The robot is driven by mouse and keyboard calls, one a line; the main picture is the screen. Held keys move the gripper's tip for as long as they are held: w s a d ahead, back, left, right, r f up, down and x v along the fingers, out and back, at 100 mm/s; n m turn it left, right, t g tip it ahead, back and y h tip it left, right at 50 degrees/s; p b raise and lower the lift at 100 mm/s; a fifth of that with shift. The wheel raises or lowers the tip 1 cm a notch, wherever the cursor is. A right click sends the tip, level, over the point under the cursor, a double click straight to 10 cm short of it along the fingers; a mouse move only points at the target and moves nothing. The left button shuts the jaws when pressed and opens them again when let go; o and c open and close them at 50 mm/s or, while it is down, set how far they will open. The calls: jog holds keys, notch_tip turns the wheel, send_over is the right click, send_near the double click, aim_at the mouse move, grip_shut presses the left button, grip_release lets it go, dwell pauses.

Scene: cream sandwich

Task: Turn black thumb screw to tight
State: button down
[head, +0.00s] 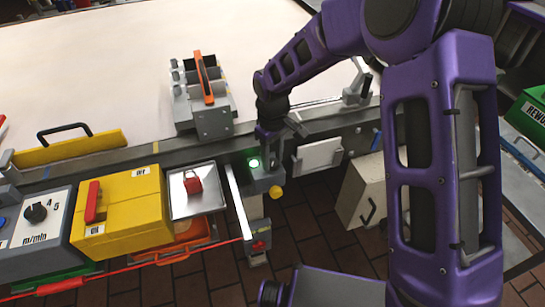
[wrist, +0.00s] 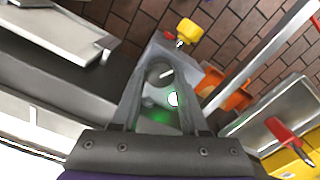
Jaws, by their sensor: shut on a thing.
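The black thumb screw is a round dark knob (wrist: 158,74) with a pale line across its top, on a grey block (wrist: 152,50). It shows between the fingertips of my gripper (wrist: 162,64) in the wrist view. My gripper is shut on it, one finger on each side. In the head view my gripper (head: 268,142) points down at the grey block (head: 262,182) on the rail's front edge, and hides the screw. A green glowing light (head: 254,163) sits beside the gripper; it also shows in the wrist view (wrist: 173,99).
A yellow knob (head: 274,192) sticks out of the block's front. A white plate (head: 318,157) is on the right. An orange-handled fixture (head: 205,80) stands behind.

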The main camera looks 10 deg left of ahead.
jog(key=m+b, duration=0.1)
jog(key=m, duration=0.2)
jog(key=shift+m, duration=0.3)
jog(key=m+b, duration=0.1)
jog(key=m, duration=0.2)
jog(key=shift+m, duration=0.4)
jog(key=m, duration=0.3)
jog(key=shift+d+m+b, duration=0.1)
jog(key=shift+m+b, duration=0.2)
jog(key=m, duration=0.3)
jog(key=shift+m, duration=0.3)
jog(key=m, duration=0.3)
jog(key=shift+r+m+p, duration=0.1)
jog(key=shift+m+p, duration=0.2)
jog(key=shift+p, duration=0.05)
jog(key=m+p, duration=0.1)
jog(key=m, duration=0.3)
jog(key=shift+d+m+p, duration=0.1)
jog(key=shift+m+p, duration=0.2)
jog(key=m+p, duration=0.1)
jog(key=m, duration=0.2)
jog(key=shift+m, duration=0.3)
jog(key=shift+m+p, duration=0.5)
jog(key=shift+m, duration=1.3)
